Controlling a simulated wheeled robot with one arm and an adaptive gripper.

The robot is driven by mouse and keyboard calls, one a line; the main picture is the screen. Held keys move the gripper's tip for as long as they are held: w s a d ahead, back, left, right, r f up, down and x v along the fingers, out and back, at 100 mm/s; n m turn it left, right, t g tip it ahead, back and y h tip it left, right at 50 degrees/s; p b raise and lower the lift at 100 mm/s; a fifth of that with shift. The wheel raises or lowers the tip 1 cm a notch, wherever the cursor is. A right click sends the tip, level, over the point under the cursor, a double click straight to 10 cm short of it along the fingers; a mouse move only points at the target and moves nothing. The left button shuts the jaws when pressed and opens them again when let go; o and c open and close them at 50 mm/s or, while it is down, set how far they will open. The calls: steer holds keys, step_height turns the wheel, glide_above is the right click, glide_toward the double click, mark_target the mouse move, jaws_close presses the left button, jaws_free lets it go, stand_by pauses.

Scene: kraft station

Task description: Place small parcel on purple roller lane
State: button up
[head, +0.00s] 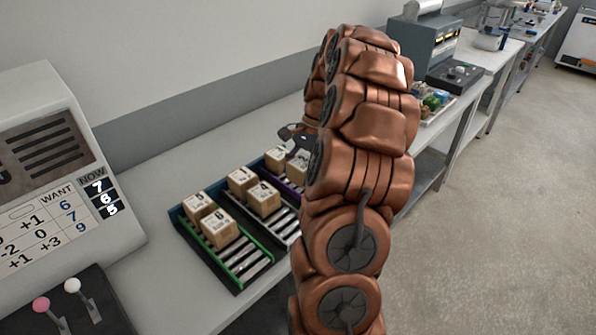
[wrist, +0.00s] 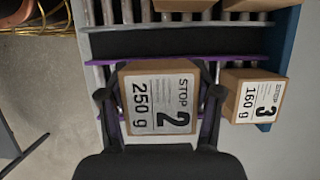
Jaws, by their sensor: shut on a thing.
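My gripper (wrist: 160,105) is shut on a small tan parcel (wrist: 158,95) with a white label reading STOP 2, 250 g. The fingers press on its left and right sides in the wrist view. The parcel is over the purple-edged roller lane (wrist: 222,60); I cannot tell whether it touches the rollers. A second parcel (wrist: 254,97), labelled STOP 3, 160 g, sits to its right, at the lane's blue end. In the head view the purple lane (head: 283,188) is the rack's farthest lane, partly hidden behind my arm, and the STOP 3 parcel (head: 275,158) shows there.
The middle lane holds two parcels (head: 263,198) (head: 241,180), and the green lane (head: 247,252) holds two more (head: 219,228) (head: 196,205). A grey console (head: 45,170) with a number board stands at left. Further machines (head: 430,50) stand along the bench behind my arm.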

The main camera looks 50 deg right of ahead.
mark_target(301, 154)
steer(key=shift+w+d+f+p, duration=0.15)
steer(key=shift+w+d+p, duration=0.3)
steer(key=shift+w+d, duration=0.85)
steer(key=shift+a+f+p, duration=0.15)
steer(key=shift+f+p, duration=0.55)
steer(key=shift+f, duration=1.05)
steer(key=shift+f, duration=0.2)
steer(key=o, duration=1.2)
steer(key=shift+b+v, duration=1.45)
steer(key=shift+v, duration=4.7)
steer(key=shift+w, duration=0.1)
